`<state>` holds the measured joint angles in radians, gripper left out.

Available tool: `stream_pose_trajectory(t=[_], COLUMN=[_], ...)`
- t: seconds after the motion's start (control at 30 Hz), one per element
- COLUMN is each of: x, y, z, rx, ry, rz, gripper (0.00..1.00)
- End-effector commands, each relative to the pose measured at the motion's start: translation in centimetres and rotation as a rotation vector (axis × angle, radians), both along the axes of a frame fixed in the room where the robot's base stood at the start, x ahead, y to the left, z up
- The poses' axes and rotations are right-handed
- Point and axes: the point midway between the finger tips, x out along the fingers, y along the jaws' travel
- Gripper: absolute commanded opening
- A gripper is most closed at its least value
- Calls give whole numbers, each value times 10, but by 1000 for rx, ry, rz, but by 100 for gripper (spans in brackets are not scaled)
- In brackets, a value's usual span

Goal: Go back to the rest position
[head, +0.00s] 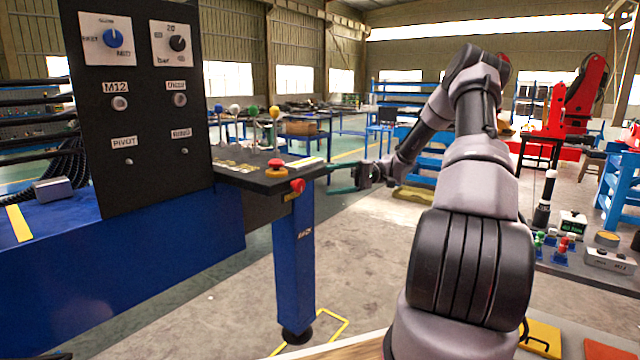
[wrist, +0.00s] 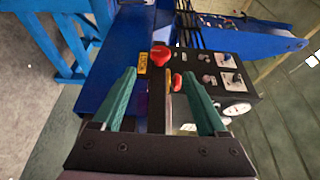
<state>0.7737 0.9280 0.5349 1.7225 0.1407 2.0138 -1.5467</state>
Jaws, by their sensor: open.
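My gripper (head: 328,180) is at the end of my arm, which reaches forward and bends left in the head view. Its two green fingers are apart, and I see nothing held between them. The wrist view shows the same open gripper (wrist: 147,72) pointing toward the blue and black control stand. In the head view the fingers are just right of the stand's dark top (head: 262,180), close to its corner. I cannot tell the exact gap. No marker of the rest position is visible.
A red emergency button (head: 275,167) and a second red knob (head: 297,185) sit at the stand's corner. The tall black control panel (head: 145,100) rises at left. A table with small items (head: 590,262) stands at right. Open concrete floor lies between.

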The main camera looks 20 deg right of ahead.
Motion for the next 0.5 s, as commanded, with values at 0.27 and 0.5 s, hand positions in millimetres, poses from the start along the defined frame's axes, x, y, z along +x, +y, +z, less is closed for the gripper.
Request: stream_pose_trajectory(t=[0.27,0.5], x=[3,3], y=[-15,-15], z=[-1,0], rx=[0,0], ry=[2,1], rz=[0,0], gripper=[76,76])
